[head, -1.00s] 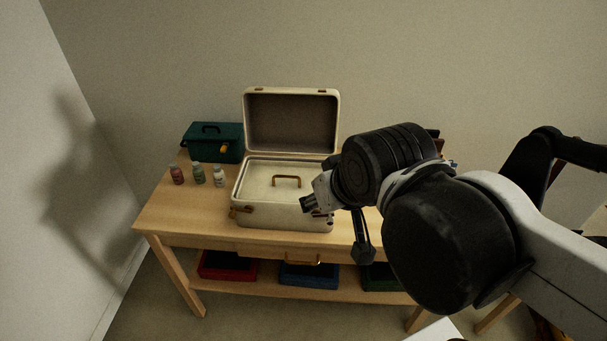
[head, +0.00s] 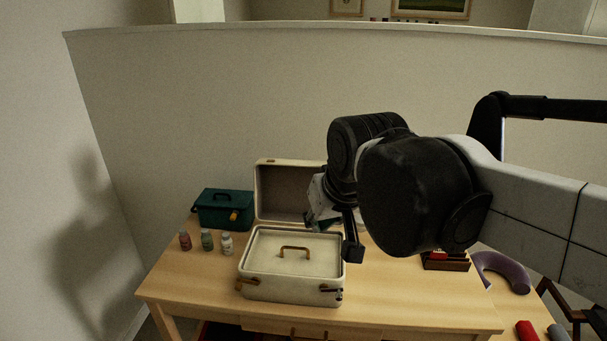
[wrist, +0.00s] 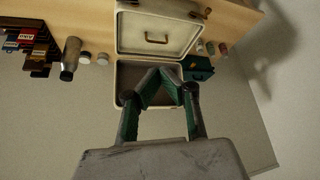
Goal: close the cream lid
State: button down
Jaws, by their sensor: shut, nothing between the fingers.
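The cream suitcase (head: 290,287) stands on the wooden table with its lid (head: 263,192) raised at the back, showing a dark lining. A cream inner tray (head: 265,256) with a brass handle (head: 295,249) fills the base. My gripper (head: 318,218) shows in front of the lid's right part and hides some of it. In the wrist view the scene is upside down; my gripper (wrist: 162,76) is shut and empty, its green fingers overlapping the open lid (wrist: 128,75). I cannot tell whether the fingers touch the lid.
A teal toolbox (head: 222,209) and several small bottles (head: 207,240) stand left of the suitcase. A wooden holder (head: 447,262) is at the right, beside a purple neck pillow (head: 503,272). The wrist view shows a metal bottle (wrist: 70,58).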

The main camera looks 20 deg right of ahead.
jog(key=w+d+r+m+g+p, duration=0.1)
jog(key=w+d+r, duration=0.15)
jog(key=w, duration=0.75)
jog(key=w+d+r+m+g+p, duration=0.15)
jog(key=w+r, duration=0.25)
jog(key=w, duration=0.5)
jog(key=w+d+r+g+p, duration=0.15)
jog(key=w+r, duration=0.25)
jog(key=w, duration=0.6)
jog(key=w+d+f+m+g+p, duration=0.1)
jog(key=w+d+f, duration=0.5)
jog(key=w, duration=0.4)
jog(key=w+d+f+m+g+p, duration=0.1)
jog(key=w+d+f+p, duration=0.1)
jog(key=w+d+f, duration=0.5)
notch_tip(320, 180, down, 13)
jog(key=w+a, duration=0.2)
jog(key=shift+g, duration=0.3)
jog(key=shift+s+a+r+p, duration=0.2)
jog(key=shift+s+a+r, duration=0.15)
jog(key=shift+s, duration=0.2)
jog(key=shift+s+a+r+p, duration=0.2)
jog(key=shift+s+a, duration=0.15)
jog(key=shift+s, duration=0.15)
jog(key=shift+s+a+r+p, duration=0.15)
jog(key=shift+s+a+r, duration=0.2)
jog(key=shift+s, duration=0.2)
jog(key=shift+s+m, duration=0.1)
jog(key=shift+m, duration=0.15)
